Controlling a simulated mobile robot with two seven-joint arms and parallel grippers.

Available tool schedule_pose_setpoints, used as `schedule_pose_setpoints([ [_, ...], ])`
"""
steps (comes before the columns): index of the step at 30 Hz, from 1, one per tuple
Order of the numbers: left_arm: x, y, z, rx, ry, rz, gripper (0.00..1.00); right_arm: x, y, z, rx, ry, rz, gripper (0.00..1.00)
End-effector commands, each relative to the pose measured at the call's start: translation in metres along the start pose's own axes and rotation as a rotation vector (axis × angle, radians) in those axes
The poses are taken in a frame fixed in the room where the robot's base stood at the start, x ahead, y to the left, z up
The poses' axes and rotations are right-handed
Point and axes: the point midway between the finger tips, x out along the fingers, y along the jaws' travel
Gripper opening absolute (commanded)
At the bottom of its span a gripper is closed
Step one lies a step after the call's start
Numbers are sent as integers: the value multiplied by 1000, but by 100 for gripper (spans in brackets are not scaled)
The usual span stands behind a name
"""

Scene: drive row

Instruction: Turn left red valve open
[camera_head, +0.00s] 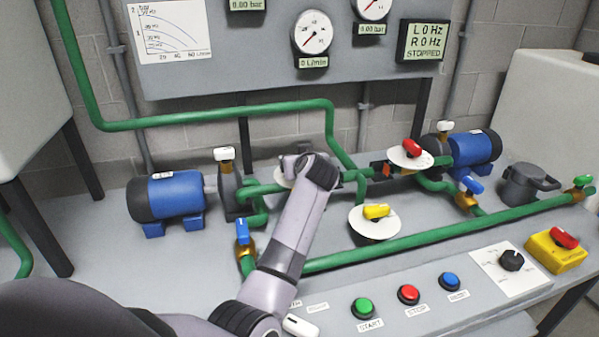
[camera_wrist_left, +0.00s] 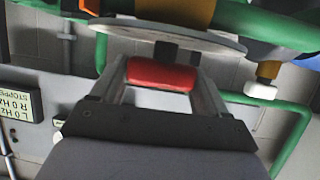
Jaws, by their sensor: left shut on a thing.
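My left gripper (camera_head: 295,165) is over the left valve on the green pipe, in the middle of the head view. The left red valve handle (camera_wrist_left: 162,75) shows in the left wrist view between my two fingers, and the gripper is shut on it. Its round white plate (camera_wrist_left: 205,42) lies just beyond the handle. In the head view my gripper hides the handle, and only part of the plate (camera_head: 281,181) shows. My right gripper is in neither view.
Another red valve (camera_head: 412,148) is to the right. A yellow valve (camera_head: 376,211) and a blue handle (camera_head: 242,231) are close to my left arm. Start (camera_head: 363,308) and stop (camera_head: 408,294) buttons line the front panel. The display (camera_head: 423,41) reads STOPPED.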

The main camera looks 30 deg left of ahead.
Motion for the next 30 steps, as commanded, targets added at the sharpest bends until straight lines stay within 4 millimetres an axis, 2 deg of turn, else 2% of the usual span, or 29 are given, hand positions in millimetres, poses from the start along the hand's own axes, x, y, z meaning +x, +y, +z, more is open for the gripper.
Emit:
schedule_pose_setpoints([
  [1, 2, 1, 6, -8, -3, -17, 44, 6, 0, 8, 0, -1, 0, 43],
  [5, 1, 1, 5, -23, -4, -55, 44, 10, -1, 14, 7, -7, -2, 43],
  [23, 0, 0, 2, -36, -5, -92, 45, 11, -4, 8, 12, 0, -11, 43],
  [24, 0, 0, 2, -36, -5, -92, 78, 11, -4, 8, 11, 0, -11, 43],
  [26, 0, 0, 2, -36, -5, -92, 96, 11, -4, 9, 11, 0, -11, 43],
  [30, 0, 0, 1, -36, -3, -91, 96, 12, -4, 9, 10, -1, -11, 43],
])
